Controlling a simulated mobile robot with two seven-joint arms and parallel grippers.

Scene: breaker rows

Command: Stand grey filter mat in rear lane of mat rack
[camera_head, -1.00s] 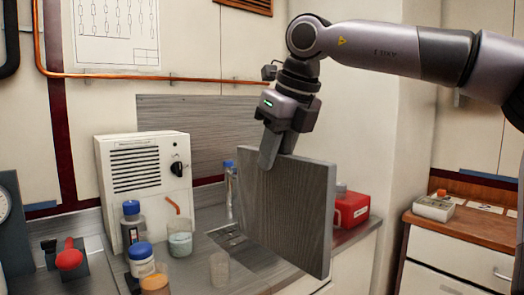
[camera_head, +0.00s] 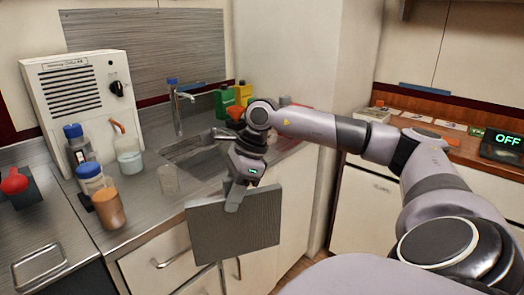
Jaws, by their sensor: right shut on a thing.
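The grey filter mat (camera_head: 235,232) is a flat, square, ribbed panel. My right gripper (camera_head: 235,200) is shut on its top edge and holds it upright, slightly tilted, in front of the counter's front edge and drawers. The mat hides part of the drawer fronts behind it. I cannot make out a mat rack in this view. My left gripper is not in view.
The counter has a sink (camera_head: 195,150) with a tap (camera_head: 179,100), and a white vented box (camera_head: 75,95). Several bottles and a clear beaker (camera_head: 168,179) stand near its front. A wooden-topped counter (camera_head: 450,145) at the right holds an OFF display (camera_head: 503,145).

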